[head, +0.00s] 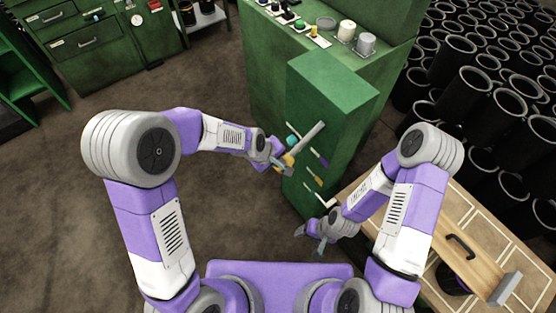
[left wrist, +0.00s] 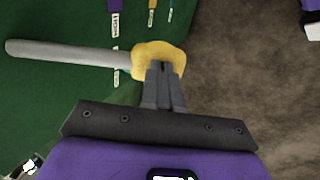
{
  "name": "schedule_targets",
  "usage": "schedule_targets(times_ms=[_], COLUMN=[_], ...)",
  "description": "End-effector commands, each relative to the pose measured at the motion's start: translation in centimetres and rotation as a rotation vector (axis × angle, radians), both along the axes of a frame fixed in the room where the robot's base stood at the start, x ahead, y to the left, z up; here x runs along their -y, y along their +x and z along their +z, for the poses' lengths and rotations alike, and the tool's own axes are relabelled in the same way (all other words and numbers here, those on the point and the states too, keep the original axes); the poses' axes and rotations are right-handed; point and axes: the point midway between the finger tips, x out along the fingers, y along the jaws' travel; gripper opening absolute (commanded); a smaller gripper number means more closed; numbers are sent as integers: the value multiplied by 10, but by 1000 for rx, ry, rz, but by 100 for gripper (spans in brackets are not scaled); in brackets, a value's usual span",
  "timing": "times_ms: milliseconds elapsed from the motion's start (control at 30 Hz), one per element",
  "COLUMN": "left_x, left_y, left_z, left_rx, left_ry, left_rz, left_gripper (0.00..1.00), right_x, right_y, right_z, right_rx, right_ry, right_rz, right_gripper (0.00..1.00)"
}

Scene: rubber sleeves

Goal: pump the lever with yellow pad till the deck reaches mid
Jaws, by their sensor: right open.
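The yellow pad (head: 288,160) sits on the end of a grey lever (head: 309,139) that sticks out from the green cabinet (head: 330,95). In the left wrist view, the yellow pad (left wrist: 145,55) is right at my left fingertips (left wrist: 163,68), and the grey lever (left wrist: 70,53) runs off to the left. My left gripper (head: 277,164) has its fingers close together against or just over the pad; contact is hard to tell. My right gripper (head: 314,238) is open and empty, low in front of the cabinet. I cannot tell for certain which part is the deck.
Smaller purple (head: 319,158) and orange (head: 314,178) handles are on the cabinet front. A wooden bench (head: 465,215) with a black handle stands at right. Many black sleeves (head: 490,100) stand behind it. The brown floor (head: 225,215) is clear at left.

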Motion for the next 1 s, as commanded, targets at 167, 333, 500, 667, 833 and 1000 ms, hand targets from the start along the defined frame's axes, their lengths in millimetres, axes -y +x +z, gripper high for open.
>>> schedule_targets(times_ms=[167, 333, 500, 667, 833, 1000], left_x=[-2, -8, -21, -35, -47, -52], left_y=[-7, -11, -18, -30, -39, -43], left_z=[-4, 20, 55, 87, 111, 121], left_rx=[-21, -11, 3, 5, 4, 3], left_ry=[8, 4, -2, -2, -2, -1], left_rz=[-7, -10, -11, -11, -12, -13], left_gripper=[0, 0, 0, 0, 0, 0], right_x=[0, 0, 0, 0, 0, 0], right_y=[0, 0, 0, 0, 0, 0], right_z=[2, 19, 38, 49, 58, 61], right_rx=[0, 0, 0, 0, 0, 0], right_ry=[0, 0, 0, 0, 0, 0], right_rz=[0, 0, 0, 0, 0, 0], right_gripper=[67, 67, 67, 67, 67, 67])
